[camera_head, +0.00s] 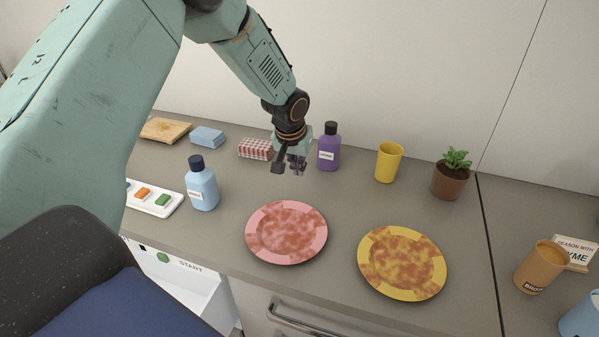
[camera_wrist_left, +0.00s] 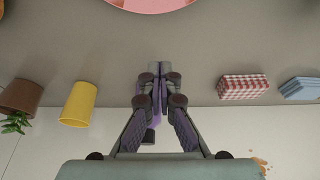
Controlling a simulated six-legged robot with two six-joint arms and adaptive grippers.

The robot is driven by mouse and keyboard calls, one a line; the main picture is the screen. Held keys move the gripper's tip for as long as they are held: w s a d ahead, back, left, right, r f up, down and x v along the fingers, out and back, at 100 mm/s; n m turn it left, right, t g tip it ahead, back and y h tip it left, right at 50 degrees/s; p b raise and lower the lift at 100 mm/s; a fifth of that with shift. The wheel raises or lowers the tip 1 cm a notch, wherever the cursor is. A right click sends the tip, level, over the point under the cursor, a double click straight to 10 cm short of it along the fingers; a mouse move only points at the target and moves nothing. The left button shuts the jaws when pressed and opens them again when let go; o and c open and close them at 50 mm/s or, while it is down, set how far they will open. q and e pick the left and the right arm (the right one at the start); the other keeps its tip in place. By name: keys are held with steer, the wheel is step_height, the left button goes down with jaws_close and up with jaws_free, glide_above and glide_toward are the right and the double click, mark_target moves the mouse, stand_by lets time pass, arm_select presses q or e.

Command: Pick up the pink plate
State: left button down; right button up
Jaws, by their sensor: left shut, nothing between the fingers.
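The pink plate (camera_head: 286,232) lies flat on the grey counter, with reddish-brown blotches over its middle. Its pink edge also shows at the top of the left wrist view (camera_wrist_left: 152,4). My left gripper (camera_head: 288,170) is above the counter, behind the plate and apart from it, near the purple bottle. In the left wrist view the fingers of the left gripper (camera_wrist_left: 156,68) are together with nothing between them. My right gripper is not in view.
A yellow plate (camera_head: 402,263) lies right of the pink one. A blue bottle (camera_head: 202,188) stands to its left. A purple bottle (camera_head: 329,148), yellow cup (camera_head: 388,163), potted plant (camera_head: 450,178) and checkered block (camera_head: 256,149) stand at the back. Bare counter surrounds the pink plate.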

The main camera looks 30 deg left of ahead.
arm_select(q)
steer(key=x, duration=0.4)
steer(key=d+x, duration=0.1)
steer(key=x, duration=0.1)
steer(key=shift+w+f, duration=0.3)
steer(key=shift+w, duration=0.1)
steer(key=shift+a+f, duration=0.2)
steer(key=shift+f, duration=0.25)
steer(key=shift+a+f, duration=0.2)
steer(key=shift+f, duration=0.3)
steer(key=shift+s+r, duration=0.1)
steer(key=shift+s, duration=0.2)
steer(key=shift+s+d+r+p, duration=0.15)
steer(key=shift+s+d+p, duration=0.15)
steer(key=shift+s+p, duration=0.4)
steer(key=shift+s+d, duration=0.25)
steer(key=shift+s, duration=0.4)
steer(key=shift+s+a+p, duration=0.15)
steer(key=shift+s+p, duration=0.15)
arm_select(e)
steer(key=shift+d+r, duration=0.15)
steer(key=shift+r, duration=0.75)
